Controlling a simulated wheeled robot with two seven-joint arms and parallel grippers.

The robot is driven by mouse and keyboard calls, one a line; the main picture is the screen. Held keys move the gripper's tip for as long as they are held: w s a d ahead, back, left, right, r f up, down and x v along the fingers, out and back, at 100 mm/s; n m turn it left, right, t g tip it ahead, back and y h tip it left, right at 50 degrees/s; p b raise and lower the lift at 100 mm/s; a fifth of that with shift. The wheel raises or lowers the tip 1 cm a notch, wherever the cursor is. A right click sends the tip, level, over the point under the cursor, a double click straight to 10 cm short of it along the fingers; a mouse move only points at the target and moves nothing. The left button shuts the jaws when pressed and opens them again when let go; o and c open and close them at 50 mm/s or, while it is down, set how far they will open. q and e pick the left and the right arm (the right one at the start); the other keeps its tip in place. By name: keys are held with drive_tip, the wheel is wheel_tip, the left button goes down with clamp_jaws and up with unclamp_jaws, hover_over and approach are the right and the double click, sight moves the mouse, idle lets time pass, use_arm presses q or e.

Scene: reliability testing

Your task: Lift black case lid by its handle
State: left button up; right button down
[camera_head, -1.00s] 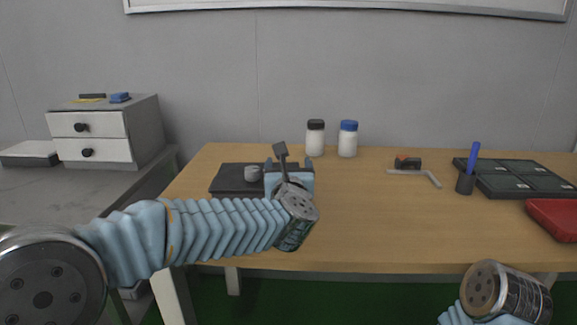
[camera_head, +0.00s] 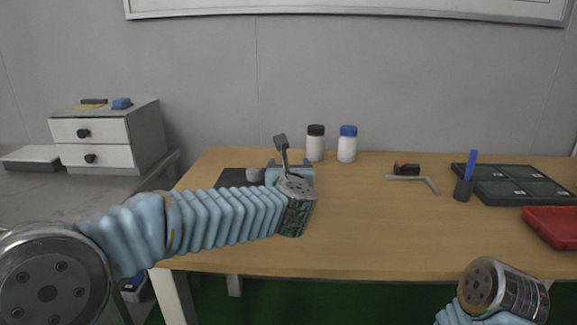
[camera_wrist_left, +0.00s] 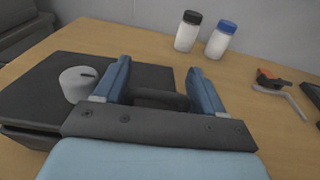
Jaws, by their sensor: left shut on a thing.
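The black case (camera_head: 230,181) lies at the left of the wooden table, partly hidden behind my left arm. Its flat dark lid (camera_wrist_left: 50,87) fills the left of the left wrist view. The dark bar handle (camera_wrist_left: 160,99) lies between the blue fingers of my left gripper (camera_wrist_left: 163,84), which is shut on it. The gripper also shows in the head view (camera_head: 289,172). I cannot tell whether the lid is raised off the case. My right arm's end shows at the bottom right of the head view, but its gripper is out of view.
A grey round piece (camera_wrist_left: 77,83) sits on the lid left of the gripper. Two white bottles, black-capped (camera_head: 315,144) and blue-capped (camera_head: 347,145), stand behind. The table's middle is clear.

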use_arm(q)
drive_tip(key=shift+w+a+r, duration=0.1)
drive_tip(key=shift+w+r, duration=0.45)
drive_tip(key=shift+r, duration=0.15)
drive_tip(key=shift+w+r+g+p, duration=0.3)
drive_tip(key=shift+w+r+p, duration=0.2)
drive_tip(key=shift+r+p, duration=0.3)
drive_tip(key=shift+w+r+g+p, duration=0.2)
drive_tip(key=shift+g+p, duration=0.1)
drive_tip(key=shift+p, duration=0.1)
drive_tip(key=shift+w+a+g+p, duration=0.1)
drive_tip(key=shift+w+g+p, duration=0.25)
drive_tip(key=shift+g, duration=0.25)
drive_tip(key=shift+w, duration=0.1)
